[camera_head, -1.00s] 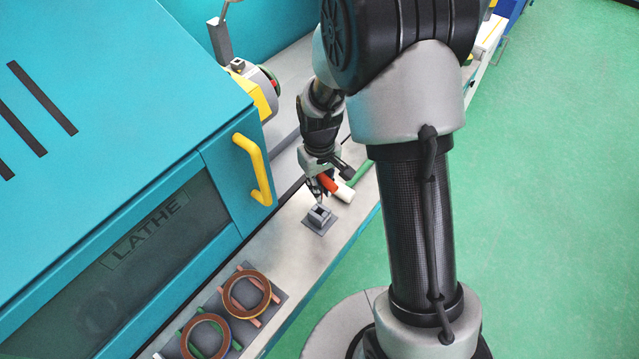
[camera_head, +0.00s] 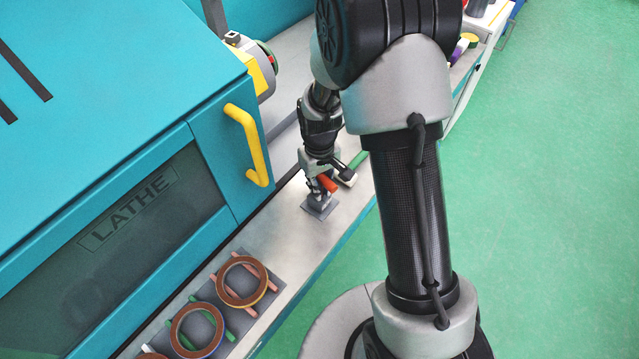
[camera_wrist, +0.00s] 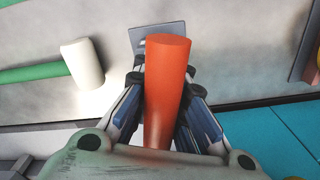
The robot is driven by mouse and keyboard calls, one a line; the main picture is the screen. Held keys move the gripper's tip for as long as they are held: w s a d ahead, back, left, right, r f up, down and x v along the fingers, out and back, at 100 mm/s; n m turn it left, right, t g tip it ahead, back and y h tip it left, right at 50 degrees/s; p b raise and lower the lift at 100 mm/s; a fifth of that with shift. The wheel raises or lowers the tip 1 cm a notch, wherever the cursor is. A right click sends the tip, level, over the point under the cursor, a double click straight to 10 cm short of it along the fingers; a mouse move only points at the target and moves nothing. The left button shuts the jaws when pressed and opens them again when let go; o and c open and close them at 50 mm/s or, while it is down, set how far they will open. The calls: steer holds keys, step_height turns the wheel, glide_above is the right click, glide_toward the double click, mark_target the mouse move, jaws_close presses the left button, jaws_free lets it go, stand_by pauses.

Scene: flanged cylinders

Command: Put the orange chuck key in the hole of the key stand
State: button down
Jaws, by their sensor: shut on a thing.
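The orange chuck key (camera_head: 328,184) is held in my gripper (camera_head: 318,189), right at the key stand (camera_head: 318,208) on the bench. In the wrist view, the orange bar of the key (camera_wrist: 166,85) lies between the two fingers of my gripper (camera_wrist: 163,88), which are shut on it. The grey base plate of the stand (camera_wrist: 150,33) shows behind the far end of the bar. The hole of the stand and the lower end of the key are hidden, so I cannot tell whether the key is in the hole.
A green-handled tool with a white head (camera_wrist: 82,64) lies on the bench close beside my gripper. A dark rack with several brown rings (camera_head: 241,281) is nearer along the bench. The teal lathe with its yellow handle (camera_head: 248,145) stands on the left.

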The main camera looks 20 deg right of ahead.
steer(key=shift+f+b, duration=0.4)
steer(key=shift+f, duration=0.2)
stand_by(0.6)
steer(key=c, duration=1.6)
jaws_free()
steer(key=shift+o, duration=0.2)
step_height(320, 180, up, 12)
steer(key=shift+r, duration=0.1)
